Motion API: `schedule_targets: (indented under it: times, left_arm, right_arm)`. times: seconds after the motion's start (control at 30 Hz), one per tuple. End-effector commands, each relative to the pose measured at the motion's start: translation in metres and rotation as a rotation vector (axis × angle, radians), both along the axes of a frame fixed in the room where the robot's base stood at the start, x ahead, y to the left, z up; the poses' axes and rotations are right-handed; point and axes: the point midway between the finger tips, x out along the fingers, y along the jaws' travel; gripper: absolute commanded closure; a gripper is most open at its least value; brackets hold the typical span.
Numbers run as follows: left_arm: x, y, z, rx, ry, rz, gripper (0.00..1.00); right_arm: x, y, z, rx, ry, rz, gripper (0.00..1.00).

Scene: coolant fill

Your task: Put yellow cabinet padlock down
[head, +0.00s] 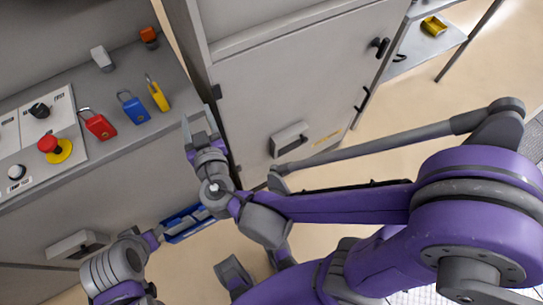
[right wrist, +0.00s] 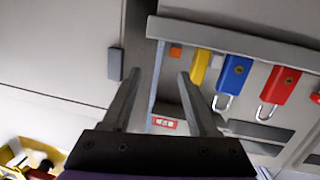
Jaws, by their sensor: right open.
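The yellow padlock (head: 159,97) rests on the grey console top, at the right end of a row with a blue padlock (head: 134,109) and a red padlock (head: 100,125). My right gripper (head: 199,121) is open and empty, beyond the console's right edge and apart from the yellow padlock. In the right wrist view the yellow padlock (right wrist: 200,67) shows just right of the right finger of my gripper (right wrist: 159,66), partly covered by it. My left arm comes in at lower left; a blue part (head: 188,224) is at its end, and its jaw state is unclear.
A grey cabinet door (head: 290,95) stands right of the console. The console panel (head: 35,130) bears a red button (head: 47,144) and a black knob (head: 39,110). Orange (head: 149,36) and grey (head: 101,57) blocks are at the back. A shelf with a yellow tray (head: 433,27) is at upper right.

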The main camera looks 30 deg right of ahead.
Motion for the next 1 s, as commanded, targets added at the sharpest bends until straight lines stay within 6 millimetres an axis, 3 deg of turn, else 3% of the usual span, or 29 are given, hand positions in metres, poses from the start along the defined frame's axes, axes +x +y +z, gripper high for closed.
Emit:
schedule_targets:
  times: [0.03,0.1,0.2,0.3,0.4,0.5,0.6,1.0]
  left_arm:
    - [0.000,0.000,0.000,0.000,0.000,0.000,0.52]
    - [0.000,0.000,0.000,0.000,0.000,0.000,0.52]
    - [0.000,0.000,0.000,0.000,0.000,0.000,0.52]
    - [0.000,0.000,0.000,0.000,0.000,0.000,0.52]
    - [0.000,0.000,0.000,0.000,0.000,0.000,0.52]
    - [0.000,0.000,0.000,0.000,0.000,0.000,0.52]
    - [0.000,0.000,0.000,0.000,0.000,0.000,0.52]
    - [0.000,0.000,0.000,0.000,0.000,0.000,0.52]
  right_arm:
    - [-0.004,-0.032,-0.009,-0.020,0.078,-0.064,0.41]
    - [-0.017,-0.072,-0.026,-0.047,0.221,-0.137,0.41]
    - [-0.046,-0.116,-0.051,-0.060,0.439,-0.195,0.41]
    - [-0.083,-0.142,-0.073,-0.039,0.644,-0.192,0.41]
    - [-0.118,-0.150,-0.088,0.008,0.804,-0.135,0.41]
    - [-0.145,-0.145,-0.095,0.062,0.902,-0.053,0.41]
    - [-0.161,-0.138,-0.097,0.103,0.948,0.021,0.41]
    - [-0.170,-0.128,-0.096,0.132,0.969,0.088,0.41]
